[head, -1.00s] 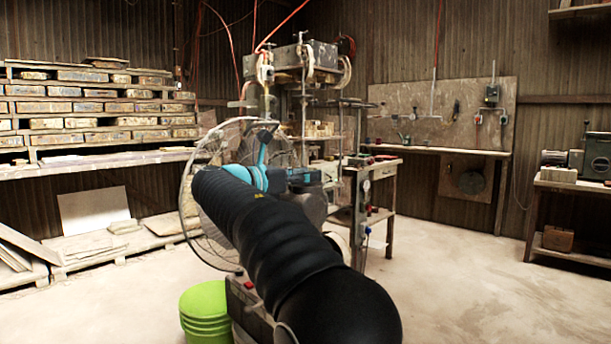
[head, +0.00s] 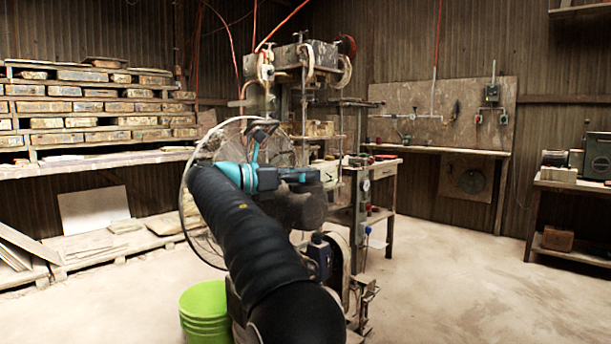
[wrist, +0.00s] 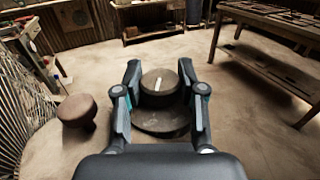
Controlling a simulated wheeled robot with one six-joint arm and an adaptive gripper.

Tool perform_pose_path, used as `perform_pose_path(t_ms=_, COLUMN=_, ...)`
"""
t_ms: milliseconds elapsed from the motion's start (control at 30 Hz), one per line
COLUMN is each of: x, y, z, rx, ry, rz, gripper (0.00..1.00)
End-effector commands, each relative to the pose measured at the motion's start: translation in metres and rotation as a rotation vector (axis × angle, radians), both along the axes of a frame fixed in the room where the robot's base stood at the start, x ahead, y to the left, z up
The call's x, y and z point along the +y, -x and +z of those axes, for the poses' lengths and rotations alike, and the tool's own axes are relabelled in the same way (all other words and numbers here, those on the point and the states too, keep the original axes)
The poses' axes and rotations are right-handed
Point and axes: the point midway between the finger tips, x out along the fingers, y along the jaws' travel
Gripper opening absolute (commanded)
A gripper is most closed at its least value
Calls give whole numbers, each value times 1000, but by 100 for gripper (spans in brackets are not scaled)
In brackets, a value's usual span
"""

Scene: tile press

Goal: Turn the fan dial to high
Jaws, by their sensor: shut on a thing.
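The fan (head: 184,200) stands at the left of the head view, its wire cage partly behind my arm. Its cage also shows along the left edge of the wrist view (wrist: 18,112). In the wrist view, the fan dial (wrist: 169,91) is a dark round knob with a white line on top. The line points nearly straight up in the picture, leaning slightly right. My gripper (wrist: 160,84) is shut on the dial, one finger on each side. The dial is not discernible in the head view. Any setting labels are not visible.
A second brown round knob (wrist: 76,111) sits left of the dial. A green bucket (head: 204,312) stands on the floor below the fan. The press (head: 310,60) and a workbench (head: 385,190) stand behind. The floor at right is clear.

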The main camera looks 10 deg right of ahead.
Motion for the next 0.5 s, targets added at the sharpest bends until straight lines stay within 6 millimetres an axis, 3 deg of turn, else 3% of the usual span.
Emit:
perform_pose_path(t_ms=100, x=-1, y=0, z=0, rx=1, ry=0, rz=-1, gripper=5)
perform_pose_path(t_ms=133, x=-1, y=0, z=0, rx=1, ry=0, rz=-1, gripper=42)
perform_pose_path(t_ms=233, x=-1, y=0, z=0, rx=1, ry=0, rz=-1, gripper=66)
perform_pose_path(t_ms=500, x=1, y=0, z=0, rx=0, ry=0, rz=2, gripper=66)
